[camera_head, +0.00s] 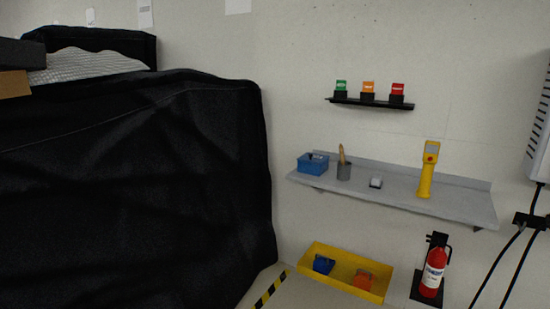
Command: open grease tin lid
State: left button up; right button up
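No tin that I can name for certain as the grease tin shows. On the grey wall shelf (400,190) stands a blue box (311,167) with a small dark piece on top, at the left end. Next to it is a grey cylindrical container (343,173) with a wooden-handled tool upright in it. To the right lies a small pale block with a dark base (376,182). Whether any of these has a lid is too small to tell. Neither of my grippers is in view.
A yellow handheld device (427,172) stands on the shelf's right. Above is a black rack (371,102) with green, orange and red items. Below are a yellow tray (340,285) and a red extinguisher (433,272). A black-covered cart (130,190) fills the left.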

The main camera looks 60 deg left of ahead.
aim_at(319, 159)
jog(key=u, duration=1.7)
jog(key=i+u, duration=0.1)
